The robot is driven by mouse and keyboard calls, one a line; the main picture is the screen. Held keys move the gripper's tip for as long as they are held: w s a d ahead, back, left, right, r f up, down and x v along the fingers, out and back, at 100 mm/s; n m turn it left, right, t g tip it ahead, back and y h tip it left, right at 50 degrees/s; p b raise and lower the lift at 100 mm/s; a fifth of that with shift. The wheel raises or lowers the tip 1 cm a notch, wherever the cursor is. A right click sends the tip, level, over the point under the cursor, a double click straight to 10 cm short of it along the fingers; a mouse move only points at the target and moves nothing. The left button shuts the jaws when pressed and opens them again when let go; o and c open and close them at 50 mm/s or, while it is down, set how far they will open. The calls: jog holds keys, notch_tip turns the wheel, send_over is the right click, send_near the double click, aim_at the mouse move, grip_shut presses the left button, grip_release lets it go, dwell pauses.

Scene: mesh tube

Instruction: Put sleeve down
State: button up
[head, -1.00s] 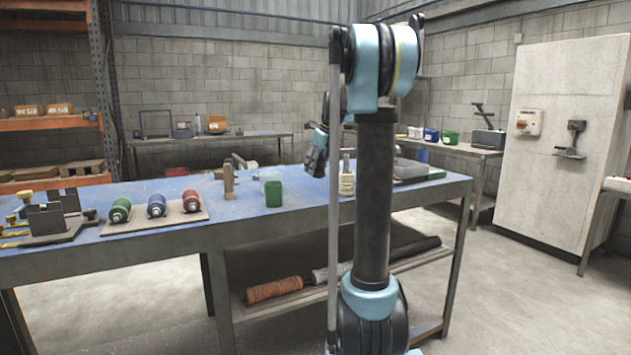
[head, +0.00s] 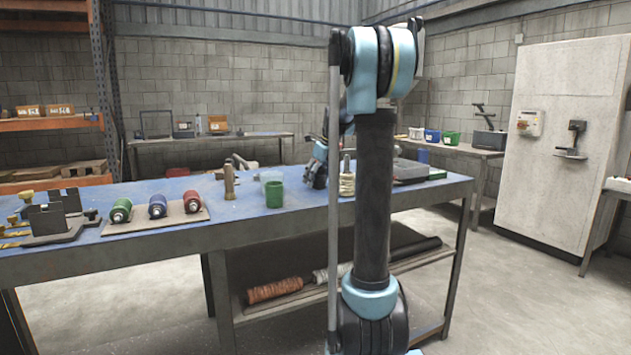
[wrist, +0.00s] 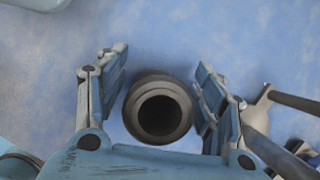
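The sleeve is a dark grey hollow tube (wrist: 158,108) with a round open end facing the wrist camera. In the wrist view it sits between the two fingers of my gripper (wrist: 164,72), over the blue tabletop. A narrow gap seems to show on each side, so the fingers look open around it rather than pressed on it. Dark shading surrounds the tube on the blue surface; I cannot tell for certain that its base touches. In the head view my gripper (head: 318,172) is low at the workbench (head: 240,212), right of a green cup (head: 273,194).
A brown upright post (head: 229,182) stands left of the cup. Green, blue and red rollers (head: 158,206) lie on a board further left. A cream spool (head: 347,184) stands close right of my gripper. The bench's front strip is clear.

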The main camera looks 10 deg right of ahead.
jog(key=v, duration=1.2)
jog(key=s+a+f+n, duration=0.1)
jog(key=s+f+n, duration=0.35)
jog(key=s, duration=0.35)
jog(key=s+a+f+n+h, duration=0.1)
jog(key=s+f+n, duration=0.2)
jog(key=s+n, duration=0.3)
jog(key=s+a+f+n, duration=0.1)
jog(key=s+f+n, duration=0.3)
jog(key=s, duration=0.5)
jog(key=s+d+f+n+g+h, duration=0.1)
jog(key=s+f+n, duration=1.2)
jog(key=s+f, duration=0.6)
jog(key=shift+f+h, duration=0.35)
jog(key=shift+h, duration=0.05)
jog(key=shift+d+n, duration=0.1)
jog(key=shift+n, duration=0.15)
